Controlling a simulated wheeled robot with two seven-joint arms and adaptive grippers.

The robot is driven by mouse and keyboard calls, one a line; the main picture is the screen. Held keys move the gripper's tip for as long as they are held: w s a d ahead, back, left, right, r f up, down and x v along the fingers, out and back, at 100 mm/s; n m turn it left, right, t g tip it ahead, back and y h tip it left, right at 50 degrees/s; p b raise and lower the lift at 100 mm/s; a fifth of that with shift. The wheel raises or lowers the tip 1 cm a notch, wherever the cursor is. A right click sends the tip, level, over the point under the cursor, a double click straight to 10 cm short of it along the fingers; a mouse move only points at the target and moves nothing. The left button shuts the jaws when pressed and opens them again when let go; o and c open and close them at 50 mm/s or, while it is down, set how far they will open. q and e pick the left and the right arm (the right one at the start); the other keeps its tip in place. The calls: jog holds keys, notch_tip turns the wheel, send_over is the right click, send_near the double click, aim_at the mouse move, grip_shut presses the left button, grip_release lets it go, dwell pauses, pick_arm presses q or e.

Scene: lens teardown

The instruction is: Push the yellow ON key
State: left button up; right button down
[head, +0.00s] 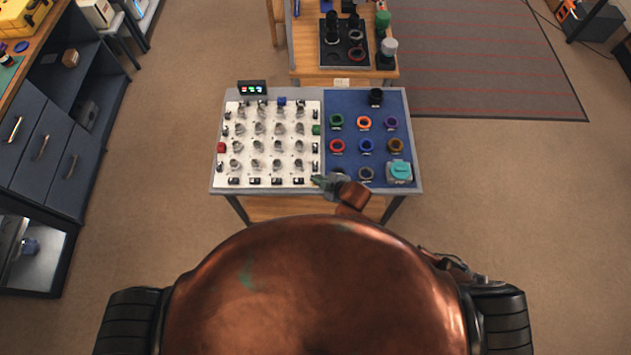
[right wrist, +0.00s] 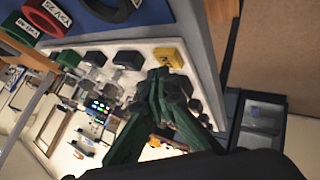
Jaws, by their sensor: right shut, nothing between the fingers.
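The yellow key (right wrist: 169,58) shows in the right wrist view, near the edge of the white panel (right wrist: 147,46), with a dark mark on its top. My right gripper (right wrist: 166,82) has its green fingers shut together and empty, with the tips close beside the yellow key; I cannot tell whether they touch it. In the head view my right gripper (head: 320,181) is over the near right corner of the white panel (head: 271,170) and largely covers that spot, so the key is hard to make out there. My left gripper is not in view.
The panel carries rows of grey knobs, black keys, a red key (head: 221,147), a green key (head: 316,130) and a blue key (head: 282,101). A small display (head: 252,87) stands behind it. The blue mat (head: 350,112) at right holds several coloured rings and a teal piece (head: 401,170).

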jog(key=shift+f, duration=0.1)
dwell(0.3)
jog(key=shift+f, duration=0.35)
jog(key=shift+r+p, duration=0.45)
jog(key=shift+p, duration=0.1)
notch_tip(320, 180, up, 6)
jog(key=p, duration=0.6)
jog(key=shift+r, duration=0.1)
dwell(0.4)
jog(key=shift+s, duration=0.1)
